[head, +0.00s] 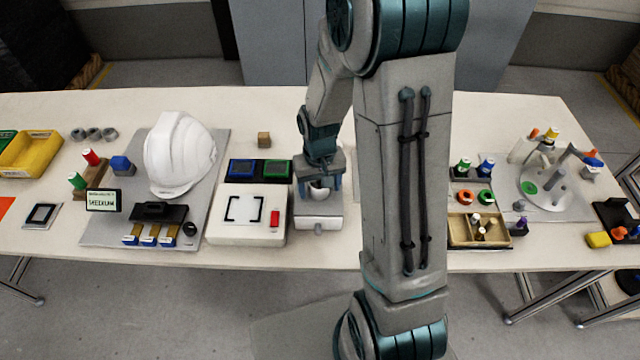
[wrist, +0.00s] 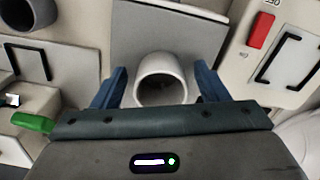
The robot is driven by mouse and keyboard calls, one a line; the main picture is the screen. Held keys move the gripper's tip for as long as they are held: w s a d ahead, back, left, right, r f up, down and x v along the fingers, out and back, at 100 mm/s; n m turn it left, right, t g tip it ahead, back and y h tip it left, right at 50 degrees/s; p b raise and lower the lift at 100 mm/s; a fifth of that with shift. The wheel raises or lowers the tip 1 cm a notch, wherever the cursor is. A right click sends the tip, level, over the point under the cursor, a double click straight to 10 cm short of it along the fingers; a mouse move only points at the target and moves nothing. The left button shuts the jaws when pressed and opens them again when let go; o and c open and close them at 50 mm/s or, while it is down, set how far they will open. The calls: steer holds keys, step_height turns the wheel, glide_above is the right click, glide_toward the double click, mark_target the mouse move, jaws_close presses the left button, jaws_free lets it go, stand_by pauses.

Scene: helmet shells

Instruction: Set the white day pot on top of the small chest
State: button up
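The white day pot (head: 319,193) is a small, round, open-mouthed pot at the top of the small chest. The small chest (head: 318,222) is a pale grey box with a round knob on its front. In the wrist view the pot (wrist: 160,65) stands mouth toward me, over the grey chest top (wrist: 165,35). My gripper (head: 319,183) points down over the chest. Its blue fingers are on either side of the pot, with a narrow gap visible on each side, so it looks open around it. The pot's base is hidden.
A white box with a red switch (head: 275,218) stands close left of the chest. Blue and green trays (head: 260,169) lie behind that box. A white helmet (head: 178,152) is farther left. A wooden compartment tray (head: 480,229) is on the right.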

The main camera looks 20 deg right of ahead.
step_height(320, 180, up, 12)
steer(key=s+r+t, duration=0.3)
steer(key=s+r, duration=0.5)
steer(key=s, duration=0.6)
steer(key=shift+r, duration=0.15)
steer(key=shift+d, duration=0.15)
stand_by(1.3)
